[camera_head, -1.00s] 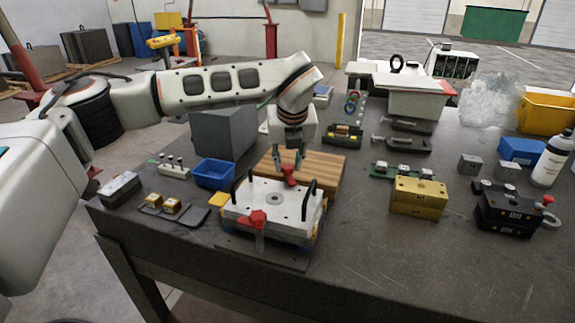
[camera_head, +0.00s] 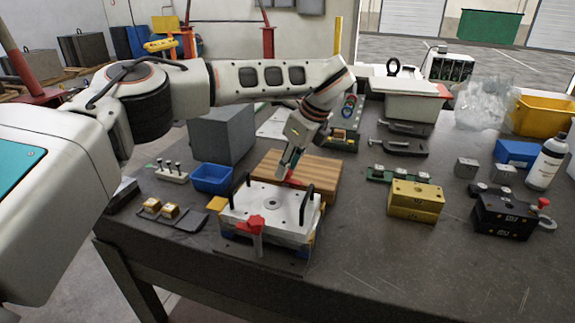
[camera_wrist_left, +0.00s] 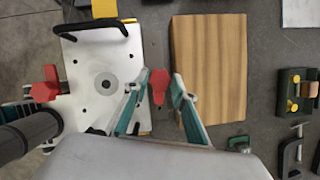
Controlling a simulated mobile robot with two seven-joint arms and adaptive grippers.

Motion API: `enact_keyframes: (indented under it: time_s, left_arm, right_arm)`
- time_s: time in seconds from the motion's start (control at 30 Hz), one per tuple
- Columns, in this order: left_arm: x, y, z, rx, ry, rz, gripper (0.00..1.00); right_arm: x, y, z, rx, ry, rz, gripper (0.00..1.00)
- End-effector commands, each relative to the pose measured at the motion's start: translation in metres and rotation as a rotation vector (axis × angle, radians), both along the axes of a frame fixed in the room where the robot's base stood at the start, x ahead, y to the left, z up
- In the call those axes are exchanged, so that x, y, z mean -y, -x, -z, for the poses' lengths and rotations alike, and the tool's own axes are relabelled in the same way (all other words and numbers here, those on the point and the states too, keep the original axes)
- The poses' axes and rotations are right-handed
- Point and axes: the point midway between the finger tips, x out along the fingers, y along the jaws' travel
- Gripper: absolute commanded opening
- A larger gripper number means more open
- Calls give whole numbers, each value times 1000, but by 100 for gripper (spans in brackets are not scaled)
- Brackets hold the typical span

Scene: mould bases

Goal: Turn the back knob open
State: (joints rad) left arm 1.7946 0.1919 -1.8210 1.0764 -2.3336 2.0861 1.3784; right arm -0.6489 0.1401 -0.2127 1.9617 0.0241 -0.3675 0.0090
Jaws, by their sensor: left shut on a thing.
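The mould base (camera_head: 240,205) stands on the bench, with a white top plate and black handles; it also shows in the wrist view (camera_wrist_left: 85,95). The red back knob (camera_head: 294,181) sits at its far edge, partly hidden by my gripper in the head view. In the wrist view the back knob (camera_wrist_left: 159,84) lies between the fingers of my left gripper (camera_wrist_left: 160,88). My left gripper (camera_head: 288,172) is tilted and shut on the back knob. A red front knob (camera_head: 250,223) is on the near side and also shows in the wrist view (camera_wrist_left: 44,84). My right gripper is not in view.
A wooden board (camera_head: 318,175) lies right behind the mould base. A blue bin (camera_head: 211,178) and a grey block (camera_head: 222,134) stand to the left. A gold block (camera_head: 415,200) and a black mould (camera_head: 503,213) stand to the right. The bench's front right is clear.

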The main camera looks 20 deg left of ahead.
Motion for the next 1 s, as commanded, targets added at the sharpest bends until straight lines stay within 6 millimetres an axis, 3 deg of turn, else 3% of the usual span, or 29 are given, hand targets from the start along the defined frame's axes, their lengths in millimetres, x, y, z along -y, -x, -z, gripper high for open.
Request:
enact_keyframes:
  time_s: [0.73, 0.77, 0.8, 0.83, 1.0]
  left_arm:
    - [0, -2, -2, 5, 0, -92, 4]
    - [0, -2, -2, 5, 0, -92, 28]
    - [0, -2, -2, 5, 0, -92, 39]
    - [0, -2, -2, 5, 0, -92, 42]
    - [0, -1, -1, 3, 0, -92, 42]
  right_arm:
    - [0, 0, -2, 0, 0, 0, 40]
    - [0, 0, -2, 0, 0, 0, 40]
    - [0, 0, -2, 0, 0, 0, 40]
    - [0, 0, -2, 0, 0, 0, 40]
    - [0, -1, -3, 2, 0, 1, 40]
